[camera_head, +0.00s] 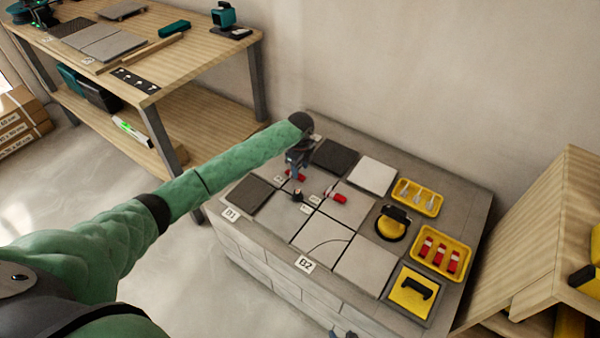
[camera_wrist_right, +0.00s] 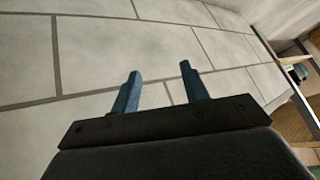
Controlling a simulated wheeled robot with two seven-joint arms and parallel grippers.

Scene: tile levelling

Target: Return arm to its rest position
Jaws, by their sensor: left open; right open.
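My left arm (camera_head: 215,175), in green, reaches in from the left over the tiled block. Its gripper (camera_head: 294,176) is above the tiles, pointing down near a small red piece (camera_head: 298,177) and a dark piece (camera_head: 298,195). The left gripper is open; whether it touches anything there is hard to tell. My right gripper shows in the right wrist view (camera_wrist_right: 160,88), its two blue fingers apart with nothing between them. It faces pale block-patterned masonry (camera_wrist_right: 95,45). Only a small bluish part of it shows at the bottom edge of the head view.
The tiled block (camera_head: 255,258) carries grey tiles, a red-handled piece (camera_head: 337,196), a yellow-and-black suction tool (camera_head: 392,223), and yellow trays (camera_head: 418,197) with small parts. A wooden workbench (camera_head: 215,55) stands back left. Another wooden piece of furniture (camera_head: 545,240) is close on the right.

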